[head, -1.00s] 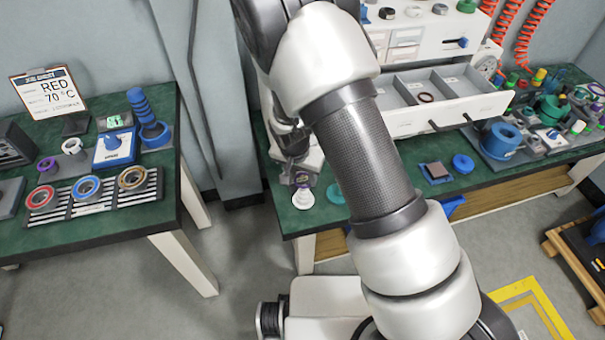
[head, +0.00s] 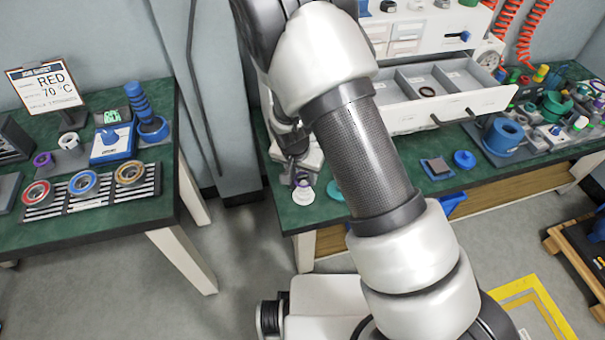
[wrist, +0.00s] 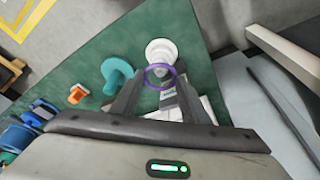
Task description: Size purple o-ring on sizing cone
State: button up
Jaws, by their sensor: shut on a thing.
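The purple o-ring (wrist: 146,80) is between the fingertips of my gripper (wrist: 158,84) in the wrist view. My gripper is shut on it. The white stepped sizing cone (wrist: 161,48) stands on the green bench just beyond the ring. The cone's narrow end shows at the ring's opening; I cannot tell whether the ring is around it or only above it. In the head view, my gripper (head: 299,172) is small and partly hidden by its own wrist, above the white cone (head: 303,196) at the bench's front left corner.
A teal round part (wrist: 117,72) and an orange part (wrist: 77,93) stand beside the cone. An open drawer (head: 450,105) with a dark ring in it juts over the bench. A second table (head: 100,222) on the left holds several bearings. A gap separates the two tables.

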aim_at(303, 185)
jog(key=shift+f+b, duration=2.05)
jog(key=shift+f, duration=0.55)
jog(key=shift+f, duration=0.1)
jog(key=o, duration=1.1)
notch_tip(303, 185, up, 9)
jog(key=p, duration=0.6)
